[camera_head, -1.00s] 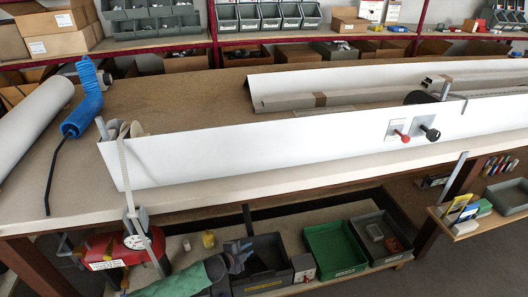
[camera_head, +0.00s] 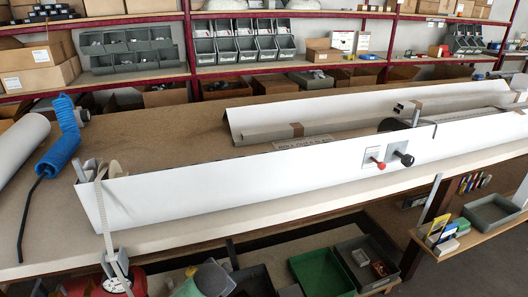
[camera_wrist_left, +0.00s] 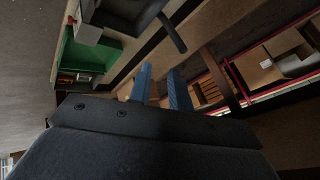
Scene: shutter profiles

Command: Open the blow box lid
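A long white box-like profile (camera_head: 240,190) lies along the worktable in the head view, with its front wall towards me. A red knob (camera_head: 378,163) and a black knob (camera_head: 404,158) sit on plates on this wall. Behind it lies a second white panel (camera_head: 300,109) with a grey inner strip. I cannot tell which part is the lid. My left gripper (camera_wrist_left: 160,88) shows in the left wrist view, its two blue fingers apart with nothing seen between them. It is away from the white profile. My right gripper is not in view.
A blue coiled hose (camera_head: 62,140) and a white roll (camera_head: 20,148) lie at the table's left. A green bin (camera_head: 318,272) stands on the lower shelf; a green bin (camera_wrist_left: 88,52) also shows in the left wrist view. Shelving with grey bins (camera_head: 240,48) stands behind the table.

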